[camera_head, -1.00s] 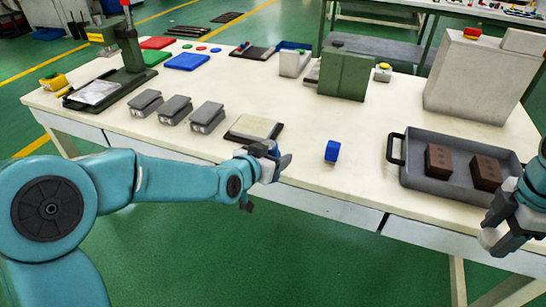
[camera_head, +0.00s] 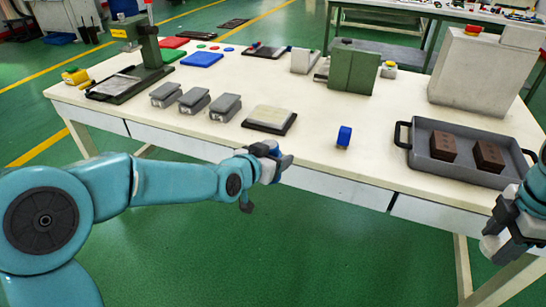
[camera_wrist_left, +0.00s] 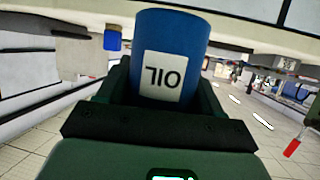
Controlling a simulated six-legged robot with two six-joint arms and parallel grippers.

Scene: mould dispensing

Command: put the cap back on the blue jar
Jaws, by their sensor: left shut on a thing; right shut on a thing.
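My left gripper (camera_head: 268,162) is shut on the blue jar, which is small and mostly hidden in the head view. In the left wrist view the jar (camera_wrist_left: 170,32) is a blue cylinder between the fingers, with a white label reading OIL upside down. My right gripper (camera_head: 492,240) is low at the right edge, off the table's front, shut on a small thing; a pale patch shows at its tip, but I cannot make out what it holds. I cannot pick out the cap. The two grippers are well apart.
On the table (camera_head: 330,172) stand a small blue object (camera_head: 344,136) near the front edge, a grey tray (camera_head: 428,168) with two brown blocks, a framed pale plate (camera_head: 268,118), several grey blocks (camera_head: 194,101) and a green box (camera_head: 354,70). The front middle is mostly clear.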

